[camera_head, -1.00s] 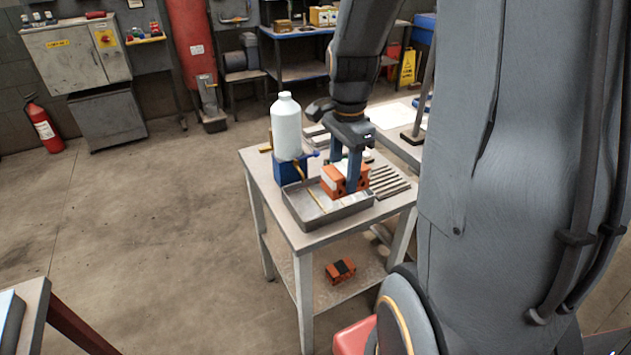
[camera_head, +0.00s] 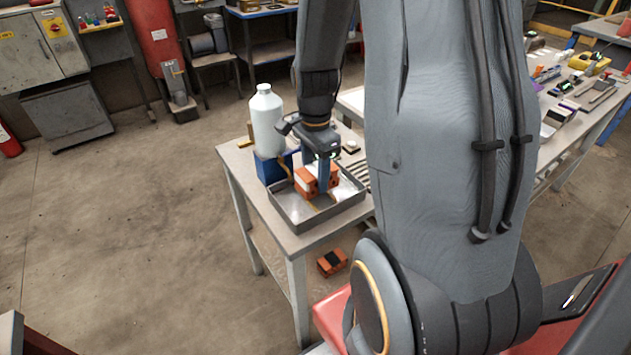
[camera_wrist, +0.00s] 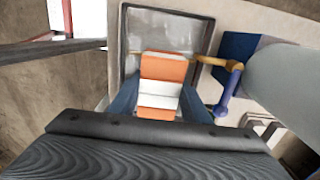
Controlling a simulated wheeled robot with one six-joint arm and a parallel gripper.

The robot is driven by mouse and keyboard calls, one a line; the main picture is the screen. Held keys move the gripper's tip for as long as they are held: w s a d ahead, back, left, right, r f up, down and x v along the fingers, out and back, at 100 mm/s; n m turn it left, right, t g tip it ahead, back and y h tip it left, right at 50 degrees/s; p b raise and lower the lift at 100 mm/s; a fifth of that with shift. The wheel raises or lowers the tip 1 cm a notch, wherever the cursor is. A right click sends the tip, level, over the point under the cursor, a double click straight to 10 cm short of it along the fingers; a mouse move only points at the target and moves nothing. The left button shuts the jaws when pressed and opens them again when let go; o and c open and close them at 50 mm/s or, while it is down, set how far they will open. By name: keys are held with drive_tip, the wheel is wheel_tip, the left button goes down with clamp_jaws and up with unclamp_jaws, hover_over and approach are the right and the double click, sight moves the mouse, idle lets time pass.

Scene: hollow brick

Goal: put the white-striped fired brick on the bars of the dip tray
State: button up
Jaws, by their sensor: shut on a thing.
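My gripper (camera_head: 317,180) is shut on the orange brick with white stripes (camera_head: 304,184). In the wrist view the brick (camera_wrist: 161,69) lies between my two blue-grey fingers (camera_wrist: 160,98), with white bands across its orange face. The grey dip tray (camera_head: 300,222) stands on the small table, with the brick over its inside. In the wrist view the tray's rim (camera_wrist: 205,35) surrounds the brick's far end. A thin yellowish strip shows inside the tray in the head view. The bars under the brick are mostly hidden, and I cannot tell whether the brick touches them.
A white bottle (camera_head: 265,122) on a blue block (camera_head: 272,167) stands close behind the tray's left side. A slatted rack (camera_head: 358,169) is to the right, partly hidden by my arm. A black-striped orange brick (camera_head: 332,262) lies on the lower shelf.

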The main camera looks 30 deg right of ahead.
sight(315, 170)
drive_tip(key=shift+f, duration=1.4)
drive_tip(key=shift+f, duration=0.2)
drive_tip(key=o, duration=1.3)
drive_tip(key=shift+r, duration=0.1)
wheel_tip(315, 170, up, 11)
drive_tip(key=shift+r+b, duration=0.1)
drive_tip(key=shift+b, duration=0.6)
drive_tip(key=shift+a+r, duration=0.15)
drive_tip(key=shift+r, duration=0.3)
drive_tip(key=s+a+f+n, duration=0.1)
drive_tip(key=s+a+n, duration=0.1)
drive_tip(key=a+n, duration=0.2)
drive_tip(key=s+a+f+n, duration=0.1)
drive_tip(key=s+a+n, duration=0.2)
drive_tip(key=n, duration=0.4)
drive_tip(key=s+a+f+n, duration=0.1)
drive_tip(key=s+a+n, duration=0.1)
drive_tip(key=a+n, duration=0.3)
drive_tip(key=shift+s+a+f+n+t, duration=0.3)
drive_tip(key=shift+n+t, duration=0.1)
drive_tip(key=shift+n, duration=0.4)
